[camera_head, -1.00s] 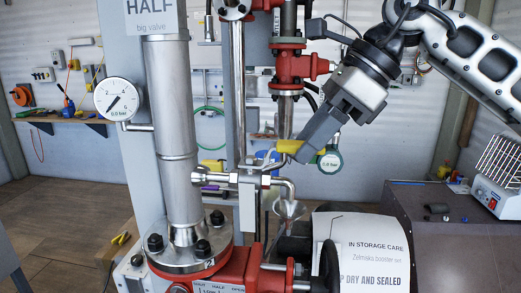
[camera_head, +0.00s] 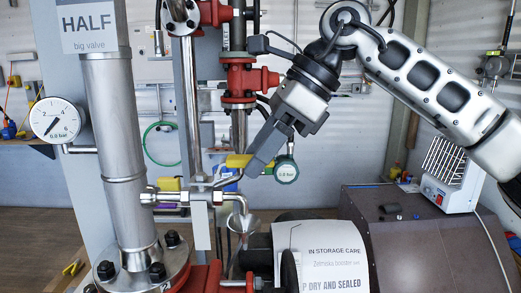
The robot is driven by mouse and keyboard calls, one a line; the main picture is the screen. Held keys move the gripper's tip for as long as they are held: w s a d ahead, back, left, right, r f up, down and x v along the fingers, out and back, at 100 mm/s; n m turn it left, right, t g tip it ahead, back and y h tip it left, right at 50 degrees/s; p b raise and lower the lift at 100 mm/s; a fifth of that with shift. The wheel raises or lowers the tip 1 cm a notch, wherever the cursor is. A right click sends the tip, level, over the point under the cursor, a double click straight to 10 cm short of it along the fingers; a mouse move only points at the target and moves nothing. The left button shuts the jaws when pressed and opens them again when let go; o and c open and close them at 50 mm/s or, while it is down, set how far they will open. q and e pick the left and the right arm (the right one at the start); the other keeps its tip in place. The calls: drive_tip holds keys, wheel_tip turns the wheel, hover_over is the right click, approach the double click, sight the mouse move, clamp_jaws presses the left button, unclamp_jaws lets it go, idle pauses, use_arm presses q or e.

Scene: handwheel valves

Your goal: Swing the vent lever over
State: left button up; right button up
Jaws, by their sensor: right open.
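The vent lever has a yellow grip (camera_head: 238,160) and a thin metal arm that slants down left to a small valve (camera_head: 200,190) on a side pipe of the big upright valve. The grip points up and to the right. My right gripper (camera_head: 257,165) comes down from the upper right, with its grey fingers at the right end of the grip. It is open. One finger overlaps the grip in the picture, and I cannot tell whether the grip lies between the fingers or touches them. My left gripper is not in view.
A thick grey pipe (camera_head: 120,150) labelled HALF and a gauge (camera_head: 57,119) stand left. A funnel (camera_head: 242,223) is below the lever. A covered drum with a paper sign (camera_head: 322,262) is lower right.

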drive_tip(key=shift+r, duration=2.95)
drive_tip(key=shift+r, duration=0.1)
drive_tip(key=v, duration=1.5)
drive_tip(key=shift+d+r, duration=0.3)
